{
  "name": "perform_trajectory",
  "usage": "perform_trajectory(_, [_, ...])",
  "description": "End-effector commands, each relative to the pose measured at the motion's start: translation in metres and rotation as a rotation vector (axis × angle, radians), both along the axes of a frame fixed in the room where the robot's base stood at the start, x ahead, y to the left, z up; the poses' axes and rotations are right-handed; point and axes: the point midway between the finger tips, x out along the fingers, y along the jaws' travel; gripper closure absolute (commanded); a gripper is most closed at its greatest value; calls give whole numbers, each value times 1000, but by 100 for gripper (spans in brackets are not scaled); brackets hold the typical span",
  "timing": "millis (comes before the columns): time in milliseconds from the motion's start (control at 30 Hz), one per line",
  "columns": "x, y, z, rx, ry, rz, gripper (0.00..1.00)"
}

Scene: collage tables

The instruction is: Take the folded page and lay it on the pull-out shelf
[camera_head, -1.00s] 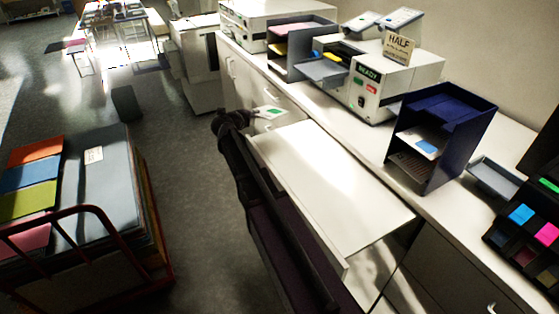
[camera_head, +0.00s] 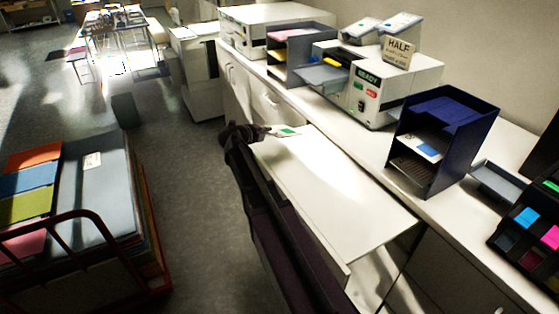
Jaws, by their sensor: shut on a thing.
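The folded page (camera_head: 287,132) is a small white piece with a green patch, at the far left end of the pull-out shelf. My gripper (camera_head: 266,131) is shut on its left edge. The page overlaps the shelf's far end in the picture; I cannot tell whether it touches the surface or hangs just above it. The pull-out shelf (camera_head: 335,195) is a flat white board sticking out from the counter, otherwise bare. My dark arm runs along the shelf's left side and hides part of its near left edge.
A white machine (camera_head: 388,90) marked READY and a navy tray rack (camera_head: 440,140) stand on the counter behind the shelf. A grey tray (camera_head: 497,182) lies right of the rack. A red-railed cart (camera_head: 150,235) with coloured folders stands at left, with open floor between.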

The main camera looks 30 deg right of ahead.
Motion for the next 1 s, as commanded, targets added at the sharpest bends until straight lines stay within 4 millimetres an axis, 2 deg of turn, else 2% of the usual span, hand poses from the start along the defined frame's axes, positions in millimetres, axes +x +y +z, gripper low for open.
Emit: perform_trajectory(1000, [0,2,-78,0,0,2,100])
